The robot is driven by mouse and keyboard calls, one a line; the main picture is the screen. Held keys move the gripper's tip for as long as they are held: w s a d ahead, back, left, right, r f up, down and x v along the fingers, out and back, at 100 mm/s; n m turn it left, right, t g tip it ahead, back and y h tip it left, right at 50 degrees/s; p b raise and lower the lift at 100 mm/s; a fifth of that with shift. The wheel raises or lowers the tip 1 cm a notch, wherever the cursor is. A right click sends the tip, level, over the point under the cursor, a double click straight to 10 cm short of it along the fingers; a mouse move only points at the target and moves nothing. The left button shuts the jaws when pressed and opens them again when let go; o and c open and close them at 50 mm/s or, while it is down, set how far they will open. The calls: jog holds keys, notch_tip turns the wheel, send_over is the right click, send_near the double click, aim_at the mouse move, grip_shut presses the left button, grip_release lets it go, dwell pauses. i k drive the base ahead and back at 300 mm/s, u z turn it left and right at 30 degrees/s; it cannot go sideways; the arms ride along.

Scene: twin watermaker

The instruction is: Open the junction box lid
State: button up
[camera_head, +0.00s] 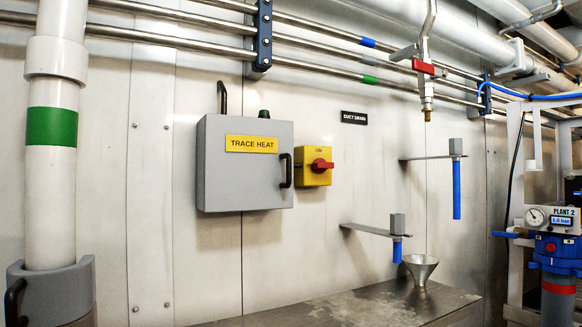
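A grey junction box (222,177) with a yellow "TRACE HEAT" label hangs on the metal wall, left of the picture's middle. Its lid (245,190) looks shut, and a black handle (286,170) sits at the lid's right edge. A black cable loop and a dark green gland show on top of the box. My gripper is not in view.
A yellow switch box (314,177) with a red knob is just right of the junction box. A white pipe (50,190) with a green band stands at the left. A metal bench (360,307) holds a funnel (420,267). Blue-ended brackets stick out at the right.

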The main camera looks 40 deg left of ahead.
aim_at(249, 161)
jog(key=k, duration=0.4)
jog(key=u, duration=0.75)
